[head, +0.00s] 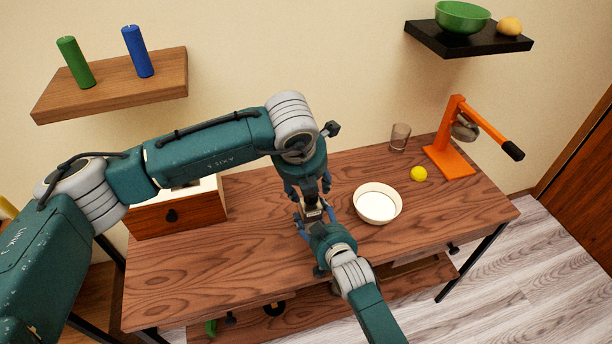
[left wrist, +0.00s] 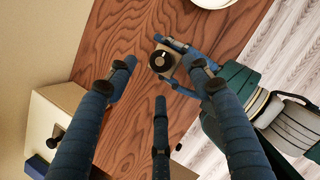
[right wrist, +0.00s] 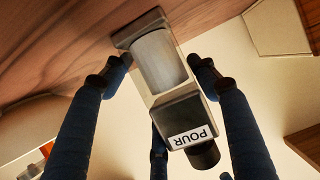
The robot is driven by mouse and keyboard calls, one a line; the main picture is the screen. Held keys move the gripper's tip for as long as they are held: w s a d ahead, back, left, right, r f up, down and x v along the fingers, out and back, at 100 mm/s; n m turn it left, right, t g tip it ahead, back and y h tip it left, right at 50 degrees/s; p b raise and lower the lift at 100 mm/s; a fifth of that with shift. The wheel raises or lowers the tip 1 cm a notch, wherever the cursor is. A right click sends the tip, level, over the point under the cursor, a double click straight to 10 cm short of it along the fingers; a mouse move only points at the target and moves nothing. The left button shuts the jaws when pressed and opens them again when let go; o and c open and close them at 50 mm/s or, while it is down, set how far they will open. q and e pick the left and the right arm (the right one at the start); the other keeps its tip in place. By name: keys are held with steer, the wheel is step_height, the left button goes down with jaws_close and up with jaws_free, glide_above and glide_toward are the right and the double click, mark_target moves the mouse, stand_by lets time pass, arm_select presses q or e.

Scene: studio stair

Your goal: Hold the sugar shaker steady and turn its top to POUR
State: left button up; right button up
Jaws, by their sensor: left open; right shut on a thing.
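The sugar shaker (head: 313,212) stands on the wooden table. In the right wrist view its pale, clear-sided body (right wrist: 158,62) carries a dark upper block with a white POUR label, which appears upside down, and a black round top (right wrist: 203,156). In the left wrist view the black top (left wrist: 161,61) shows from above with a small white mark. My right gripper (head: 314,220) is shut on the shaker's body from the near side. My left gripper (head: 310,190) is open above the shaker, its fingers (left wrist: 159,80) pointing down towards the top and apart from it.
A white bowl (head: 377,204) stands close to the right of the shaker. Farther right are a yellow ball (head: 419,174), a glass (head: 400,137) and an orange press (head: 450,160). A wooden box with a drawer (head: 180,212) stands at left. The table's front left is clear.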

mark_target(311, 198)
arm_select(q)
steer(key=x, duration=0.6)
steer(key=shift+w+f, duration=0.1)
steer(key=shift+f, duration=0.25)
steer(key=shift+r, duration=0.1)
steer(key=c, duration=1.1)
